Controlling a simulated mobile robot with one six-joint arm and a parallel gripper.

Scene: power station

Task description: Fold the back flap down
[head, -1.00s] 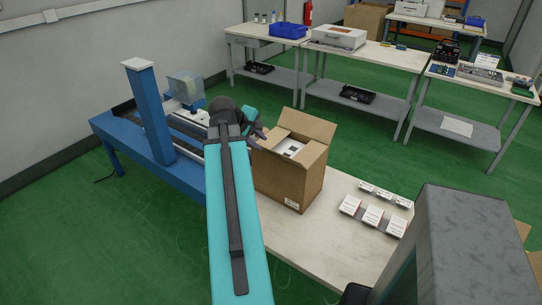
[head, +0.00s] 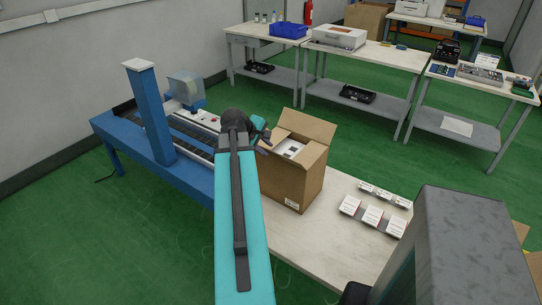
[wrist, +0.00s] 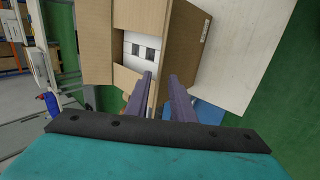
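An open brown cardboard box (head: 288,178) stands on the pale table. Its back flap (head: 305,126) stands up, tilted outward, at the far side. In the wrist view the back flap (wrist: 96,42) is the large brown panel on the left. A white item with dark squares (wrist: 142,46) lies inside the box. My gripper (head: 266,141) is at the left edge of the box, partly hidden behind my arm. In the wrist view my gripper (wrist: 164,78) has its two fingers apart, over the near box edge. I cannot tell whether they touch the cardboard.
Several small white boxes (head: 372,216) sit on the table (head: 335,235) right of the carton. A blue conveyor frame with a post (head: 150,112) stands to the left. Workbenches (head: 372,68) line the back, with green floor (head: 350,140) between.

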